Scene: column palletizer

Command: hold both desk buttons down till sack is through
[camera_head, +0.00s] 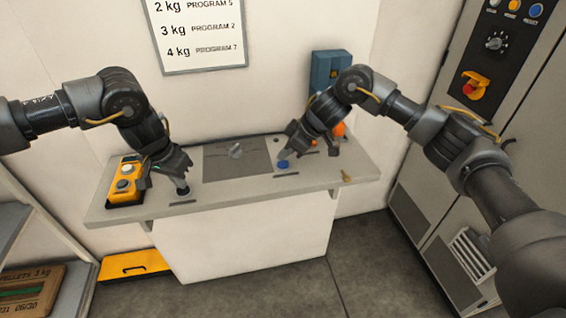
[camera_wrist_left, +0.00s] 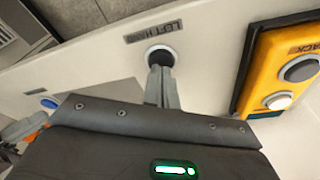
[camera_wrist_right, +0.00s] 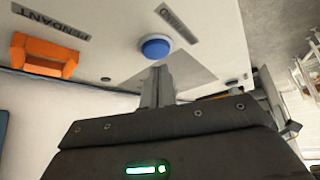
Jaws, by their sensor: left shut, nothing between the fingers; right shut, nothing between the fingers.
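A black desk button with a pale ring (camera_wrist_left: 160,55) sits behind a "LEFT HAND" label. My left gripper (camera_head: 183,190) is shut and points down at this button; its fingertips (camera_wrist_left: 161,70) overlap the button's edge in the left wrist view, and I cannot tell whether it is pressed. A blue desk button (camera_head: 283,164) stands further right, and it fills the middle of the right wrist view (camera_wrist_right: 155,48). My right gripper (camera_wrist_right: 158,70) is shut, its tips just beside the blue button, and contact is unclear. No moving sack is in view.
A yellow button box (camera_head: 126,182) stands at the desk's left end. An orange pendant holder (camera_wrist_right: 43,56) is near the right gripper. A control cabinet (camera_head: 490,90) stands at right.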

